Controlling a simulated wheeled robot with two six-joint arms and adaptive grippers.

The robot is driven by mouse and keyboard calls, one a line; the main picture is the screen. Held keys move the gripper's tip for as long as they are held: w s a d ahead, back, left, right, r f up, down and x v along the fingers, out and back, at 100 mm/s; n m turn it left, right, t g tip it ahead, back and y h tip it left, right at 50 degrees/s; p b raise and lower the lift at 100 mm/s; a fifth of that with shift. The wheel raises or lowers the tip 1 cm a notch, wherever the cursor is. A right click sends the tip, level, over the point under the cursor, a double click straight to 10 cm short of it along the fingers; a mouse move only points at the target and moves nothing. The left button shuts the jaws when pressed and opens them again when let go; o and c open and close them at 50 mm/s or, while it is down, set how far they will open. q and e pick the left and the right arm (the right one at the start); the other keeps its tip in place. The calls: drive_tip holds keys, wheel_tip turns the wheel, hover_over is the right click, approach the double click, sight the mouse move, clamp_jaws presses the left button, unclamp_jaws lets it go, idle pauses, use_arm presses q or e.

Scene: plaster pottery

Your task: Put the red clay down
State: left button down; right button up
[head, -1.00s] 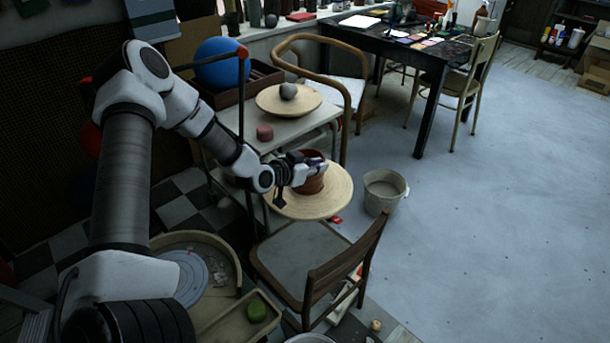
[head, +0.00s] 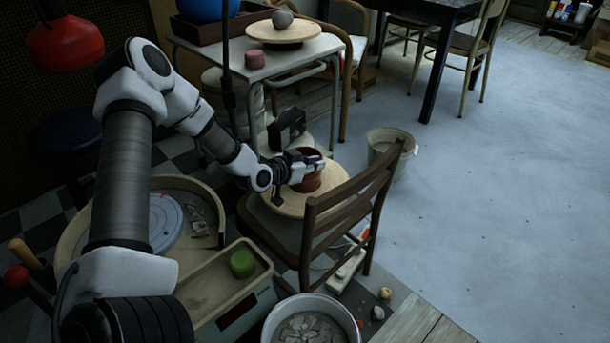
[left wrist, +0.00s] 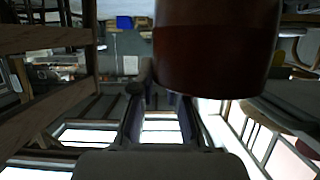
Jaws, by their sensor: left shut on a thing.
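The red clay (head: 307,182), a brownish-red cylinder, stands upright on a round pale wooden board (head: 278,202) in the head view. My left gripper (head: 315,163) is shut at the clay's upper part, and the fingers hide some of it. The board appears over the seat of the wooden chair (head: 352,192), partly behind its backrest; I cannot tell whether it touches the seat. In the left wrist view the clay (left wrist: 215,50) fills the upper middle, close to the fingers (left wrist: 160,100). My right gripper is not in view.
A metal side table (head: 310,52) holds a pinkish block (head: 254,60) and another round board (head: 262,33) with a grey lump. A bucket (head: 382,158) stands right of the chair. A green lump (head: 242,264) lies in a tray in front.

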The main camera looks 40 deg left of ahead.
sight(310, 190)
use_arm(q)
wheel_tip(310, 190, down, 10)
drive_tip(key=b, duration=0.4)
drive_tip(key=shift+r+b, duration=0.25)
drive_tip(key=shift+b, duration=0.1)
drive_tip(key=shift+r, duration=0.15)
drive_tip(key=c, duration=1.2)
unclamp_jaws()
